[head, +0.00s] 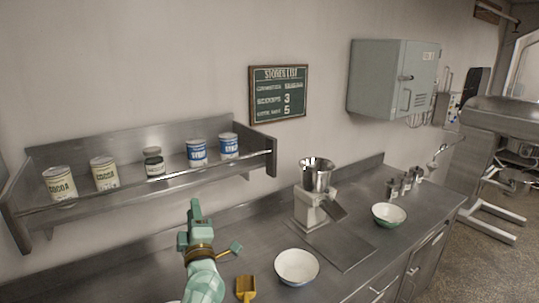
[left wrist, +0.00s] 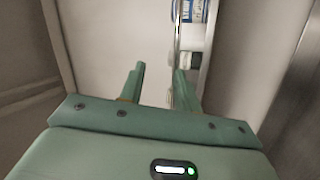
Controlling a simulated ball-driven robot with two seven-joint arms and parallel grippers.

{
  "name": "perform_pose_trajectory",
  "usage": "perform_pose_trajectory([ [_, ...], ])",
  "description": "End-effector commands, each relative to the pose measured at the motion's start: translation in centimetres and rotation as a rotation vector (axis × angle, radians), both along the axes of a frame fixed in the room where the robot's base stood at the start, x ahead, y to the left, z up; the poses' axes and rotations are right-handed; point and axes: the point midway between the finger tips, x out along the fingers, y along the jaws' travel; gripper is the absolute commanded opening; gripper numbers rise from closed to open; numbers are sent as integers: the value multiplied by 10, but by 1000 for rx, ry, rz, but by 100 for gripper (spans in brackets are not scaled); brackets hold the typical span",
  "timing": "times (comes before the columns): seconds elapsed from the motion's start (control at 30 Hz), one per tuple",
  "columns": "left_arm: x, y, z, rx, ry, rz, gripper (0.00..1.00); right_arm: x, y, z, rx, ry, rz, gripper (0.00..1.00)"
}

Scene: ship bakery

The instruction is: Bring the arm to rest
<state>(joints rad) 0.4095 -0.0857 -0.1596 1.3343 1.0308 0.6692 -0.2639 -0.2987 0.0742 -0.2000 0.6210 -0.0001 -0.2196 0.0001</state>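My left gripper (head: 196,212) is raised over the left part of the steel counter, in front of the shelf. It is green, with a brass-coloured ring at the wrist. In the left wrist view its two fingers (left wrist: 158,88) stand apart with nothing between them, so it is open and empty. Beyond the fingers the wrist view shows the pale wall and part of the shelf with cans. My right gripper is in neither view.
A steel shelf (head: 128,190) holds several cans and a dark-lidded jar (head: 154,162). On the counter (head: 262,235) are a yellow scoop (head: 246,288), a white bowl (head: 297,267), a grinder-like machine (head: 312,207), a green bowl (head: 388,216) and small metal cups (head: 405,185).

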Motion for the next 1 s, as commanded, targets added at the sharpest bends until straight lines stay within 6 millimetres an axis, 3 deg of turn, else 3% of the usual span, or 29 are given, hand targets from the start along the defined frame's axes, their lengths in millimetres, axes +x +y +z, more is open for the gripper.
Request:
perform_pose_trajectory([
  [0.17,-63,-61,-39,614,175,-288,33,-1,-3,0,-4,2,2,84],
  [0.23,-97,-77,-70,868,302,-386,33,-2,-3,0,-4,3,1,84],
  [0.3,-134,-79,-104,1108,458,-466,33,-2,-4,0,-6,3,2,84],
  [0.4,-186,-62,-144,1387,695,-536,33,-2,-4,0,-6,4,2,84],
  [0.5,-231,-33,-167,1584,914,-565,33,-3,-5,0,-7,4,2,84],
  [0.7,-304,24,-177,1822,1279,-564,33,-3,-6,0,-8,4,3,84],
  [0.9,-363,72,-167,1951,1587,-531,33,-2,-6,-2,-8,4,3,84],
  [1.0,-354,64,-219,1932,1565,-591,33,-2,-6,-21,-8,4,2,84],
])
